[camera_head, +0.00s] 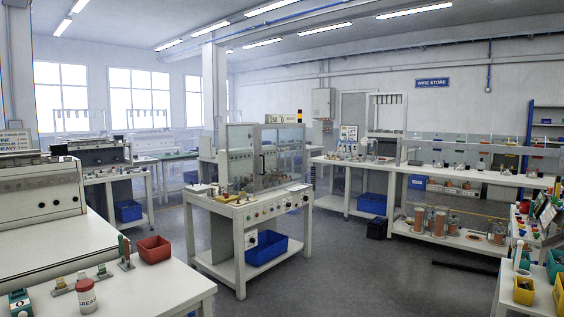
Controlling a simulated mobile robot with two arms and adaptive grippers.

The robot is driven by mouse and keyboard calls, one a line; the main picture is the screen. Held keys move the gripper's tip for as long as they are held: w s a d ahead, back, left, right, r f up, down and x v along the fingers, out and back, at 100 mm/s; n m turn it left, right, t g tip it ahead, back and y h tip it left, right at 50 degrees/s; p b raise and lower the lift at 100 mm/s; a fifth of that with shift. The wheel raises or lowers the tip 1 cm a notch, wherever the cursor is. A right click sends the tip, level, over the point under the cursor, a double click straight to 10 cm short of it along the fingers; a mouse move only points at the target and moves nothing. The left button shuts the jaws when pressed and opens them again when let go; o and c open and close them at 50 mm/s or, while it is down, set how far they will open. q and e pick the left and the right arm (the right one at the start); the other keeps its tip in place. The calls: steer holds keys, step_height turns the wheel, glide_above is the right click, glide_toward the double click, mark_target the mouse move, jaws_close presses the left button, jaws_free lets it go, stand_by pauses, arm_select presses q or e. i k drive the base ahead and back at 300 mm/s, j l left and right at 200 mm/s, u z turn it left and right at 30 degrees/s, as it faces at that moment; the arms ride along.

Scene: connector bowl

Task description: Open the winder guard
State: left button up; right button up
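The winder guard (279,155) is a clear-panelled box with a grey frame. It stands on a white winder bench (247,218) in the middle of the room, some way ahead of me. A dark upright handle (262,163) shows on its front, near the corner between two panels. The guard looks shut, but at this distance I cannot be sure. Winder parts show dimly behind the panels. Neither of my grippers is in view.
A white table (173,277) with a red bin (154,249) and a lidded jar (86,295) fills the near left. Another table with coloured bins (524,291) is at the near right. Grey floor (350,270) lies open between them, before the winder bench.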

mark_target(258, 130)
steer(key=i, duration=0.6)
steer(key=i+j+z, duration=0.1)
steer(key=i, duration=0.55)
steer(key=i+l+z, duration=0.15)
steer(key=i+z, duration=0.25)
steer(key=i, duration=0.5)
steer(key=i+j+z, duration=0.15)
steer(key=i+z, duration=0.25)
steer(key=i, duration=0.45)
steer(key=i+j+u, duration=0.1)
steer(key=i+u, duration=0.85)
steer(key=i+l+u, duration=0.2)
steer(key=i+u, duration=0.25)
steer(key=k, duration=0.1)
